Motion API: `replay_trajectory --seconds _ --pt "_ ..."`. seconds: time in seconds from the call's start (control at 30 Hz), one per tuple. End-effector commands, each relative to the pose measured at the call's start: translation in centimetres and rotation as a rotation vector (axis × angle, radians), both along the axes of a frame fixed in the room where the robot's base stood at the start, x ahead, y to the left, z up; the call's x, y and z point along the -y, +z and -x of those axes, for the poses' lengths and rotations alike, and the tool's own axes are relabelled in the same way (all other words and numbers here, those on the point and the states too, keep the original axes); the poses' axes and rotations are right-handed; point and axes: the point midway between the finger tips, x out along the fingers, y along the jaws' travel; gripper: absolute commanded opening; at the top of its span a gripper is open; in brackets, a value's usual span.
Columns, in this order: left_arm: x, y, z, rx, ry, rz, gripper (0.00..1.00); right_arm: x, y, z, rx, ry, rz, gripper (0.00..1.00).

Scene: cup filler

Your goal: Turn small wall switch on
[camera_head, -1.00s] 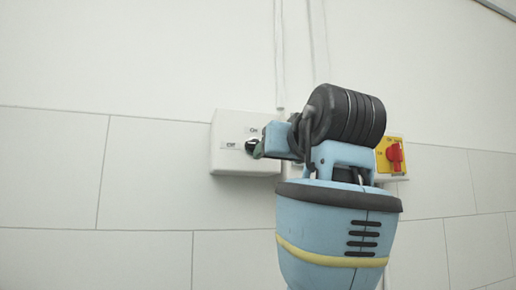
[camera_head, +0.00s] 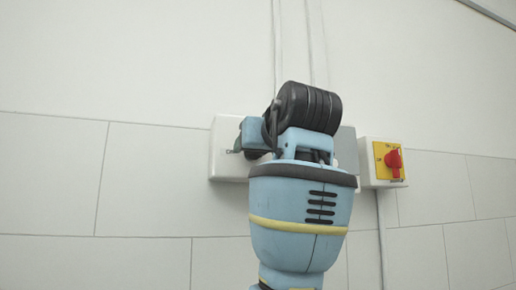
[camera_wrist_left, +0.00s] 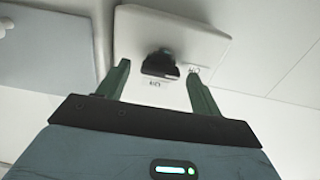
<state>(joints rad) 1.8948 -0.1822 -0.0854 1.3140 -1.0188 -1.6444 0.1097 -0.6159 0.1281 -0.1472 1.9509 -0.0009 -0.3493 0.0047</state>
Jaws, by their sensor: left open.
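The small wall switch is a white box (camera_head: 219,165) on the wall with a black knob. In the head view my left gripper (camera_head: 238,145) is in front of it and hides the knob and most of the lettering. In the left wrist view the box (camera_wrist_left: 200,40) appears upside down, with the black knob (camera_wrist_left: 160,64) and labels by it. My left gripper (camera_wrist_left: 158,72) is open, with one green finger on each side of the knob in the picture. I cannot tell whether a finger touches it. My right gripper is in neither view.
A red rotary switch (camera_head: 394,158) on a yellow plate is mounted to the right. A grey box (camera_head: 347,150) between the two switches is partly behind my arm; a grey panel (camera_wrist_left: 45,50) shows left in the wrist view. The tiled wall left is clear.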

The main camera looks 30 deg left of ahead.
Motion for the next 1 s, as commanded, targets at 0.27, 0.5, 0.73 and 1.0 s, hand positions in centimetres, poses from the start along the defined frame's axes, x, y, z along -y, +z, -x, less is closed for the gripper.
replay_trajectory --seconds 0.27,0.5,0.73,1.0 --pt "-0.7 -0.01 -0.63 -0.001 -0.001 -0.001 0.65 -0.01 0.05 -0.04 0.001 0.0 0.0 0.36" --pt "-0.69 -0.03 -0.61 0.0 -0.001 0.0 0.52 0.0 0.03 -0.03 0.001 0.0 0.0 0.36" --pt "-0.68 -0.03 -0.61 0.0 -0.001 0.0 0.22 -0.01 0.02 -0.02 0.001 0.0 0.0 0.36" --pt "-0.67 -0.02 -0.6 -0.018 -0.001 -0.015 0.21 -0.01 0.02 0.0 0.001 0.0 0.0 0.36"
